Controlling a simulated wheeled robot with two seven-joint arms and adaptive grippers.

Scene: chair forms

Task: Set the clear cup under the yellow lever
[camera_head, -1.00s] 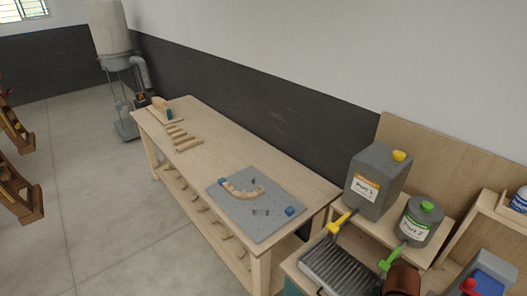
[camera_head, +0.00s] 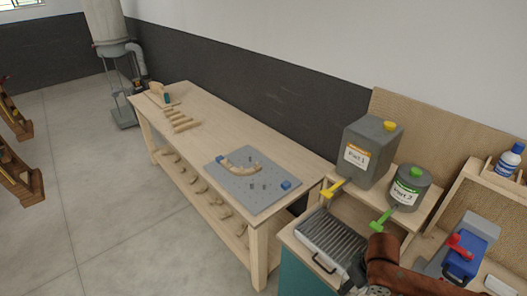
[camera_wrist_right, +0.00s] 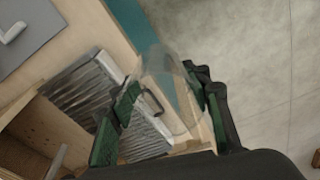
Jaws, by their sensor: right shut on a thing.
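The yellow lever (camera_head: 333,188) sticks out from the grey "Part 1" container (camera_head: 368,143), above the ribbed metal tray (camera_head: 327,237). My right gripper (camera_wrist_right: 168,105) is shut on the clear cup (camera_wrist_right: 165,80), which sits between its green finger pads in the right wrist view. The cup is see-through and its outline is faint; I cannot make it out in the head view. There, my right arm reaches in at the bottom right, close to the tray's front edge and below the levers. My left gripper is not in view.
A green lever (camera_head: 381,219) on the "Part 2" container (camera_head: 408,188) stands right of the yellow one, close to my right arm. A blue container with a red part (camera_head: 463,249) lies further right. The workbench (camera_head: 205,130) at left holds wooden pieces and a grey board.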

